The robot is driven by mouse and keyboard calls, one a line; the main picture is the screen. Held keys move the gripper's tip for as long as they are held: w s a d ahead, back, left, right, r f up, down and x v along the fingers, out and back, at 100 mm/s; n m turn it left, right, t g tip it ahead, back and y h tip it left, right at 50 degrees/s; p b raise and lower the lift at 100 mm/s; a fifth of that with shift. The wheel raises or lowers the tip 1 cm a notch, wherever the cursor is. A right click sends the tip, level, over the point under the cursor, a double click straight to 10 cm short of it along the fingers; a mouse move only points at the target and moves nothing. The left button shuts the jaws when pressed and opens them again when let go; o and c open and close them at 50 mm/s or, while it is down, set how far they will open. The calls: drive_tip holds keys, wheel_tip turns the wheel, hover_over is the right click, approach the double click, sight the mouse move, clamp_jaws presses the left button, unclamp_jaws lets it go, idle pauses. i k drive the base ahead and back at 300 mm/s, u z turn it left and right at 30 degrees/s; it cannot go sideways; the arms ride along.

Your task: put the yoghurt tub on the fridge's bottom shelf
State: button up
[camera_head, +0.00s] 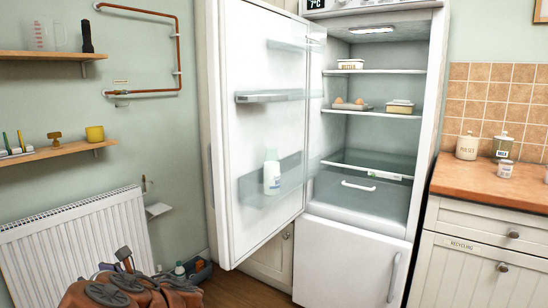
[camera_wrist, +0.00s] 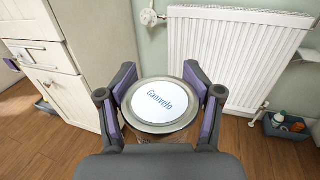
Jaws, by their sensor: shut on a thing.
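The yoghurt tub (camera_wrist: 160,104) is seen from above in the wrist view. It has a round white lid with a silver rim and blue lettering. My gripper (camera_wrist: 161,103) is shut on it, with a purple-padded finger on either side. The tub's sides are mostly hidden. In the head view I cannot make out the tub. The fridge (camera_head: 434,100) stands open there. Its bottom shelf (camera_head: 372,160) is a glass one above a clear drawer, and looks bare.
The open fridge door (camera_head: 222,130) stands left of the opening, with a white bottle (camera_head: 271,178) in its rack. Higher shelves hold a butter dish (camera_head: 350,64), eggs (camera_head: 350,104) and another container (camera_head: 400,106). A radiator (camera_wrist: 235,55) and a floor crate (camera_wrist: 285,126) are behind the tub.

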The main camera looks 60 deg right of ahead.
sight(378, 166)
drive_tip(key=z, duration=1.55)
